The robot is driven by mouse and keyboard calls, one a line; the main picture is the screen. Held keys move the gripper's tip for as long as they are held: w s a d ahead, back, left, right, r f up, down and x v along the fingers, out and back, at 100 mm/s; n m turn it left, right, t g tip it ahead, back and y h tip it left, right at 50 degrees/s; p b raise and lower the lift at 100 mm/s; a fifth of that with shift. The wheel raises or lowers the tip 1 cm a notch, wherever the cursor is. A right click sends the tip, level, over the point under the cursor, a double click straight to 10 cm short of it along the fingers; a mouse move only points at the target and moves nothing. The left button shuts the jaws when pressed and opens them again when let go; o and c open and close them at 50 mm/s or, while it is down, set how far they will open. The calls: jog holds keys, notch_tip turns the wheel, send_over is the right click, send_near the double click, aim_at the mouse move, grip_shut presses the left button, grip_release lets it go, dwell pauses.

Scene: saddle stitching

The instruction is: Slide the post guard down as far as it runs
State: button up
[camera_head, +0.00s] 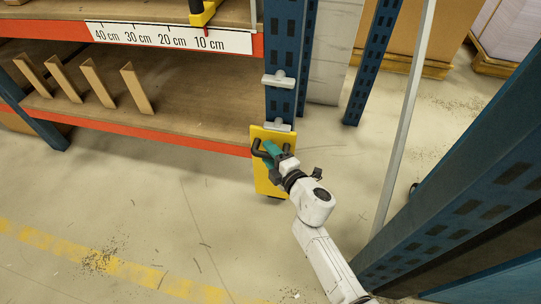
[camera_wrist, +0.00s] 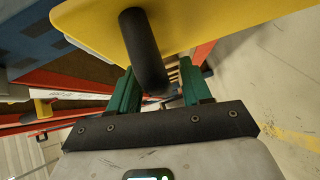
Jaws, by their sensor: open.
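The post guard is a yellow plate (camera_head: 262,180) at the foot of the blue upright post (camera_head: 281,100), low near the floor. It also fills the top of the wrist view (camera_wrist: 200,20). Its black bar handle (camera_head: 257,148) sticks out from its face, and in the wrist view the handle (camera_wrist: 143,45) reaches down between my green fingers. My gripper (camera_head: 270,149) is open at the handle, with one finger on each side (camera_wrist: 160,90). I cannot tell whether a finger touches it.
Two light grey brackets (camera_head: 279,80) sit on the post above the guard. A shelf with orange beams (camera_head: 150,122) and a white centimetre scale (camera_head: 170,38) is to the left. A large blue upright (camera_head: 470,180) stands close on the right. Floor at front left is clear.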

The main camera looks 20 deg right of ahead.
jog(key=shift+c, duration=0.5)
grip_shut()
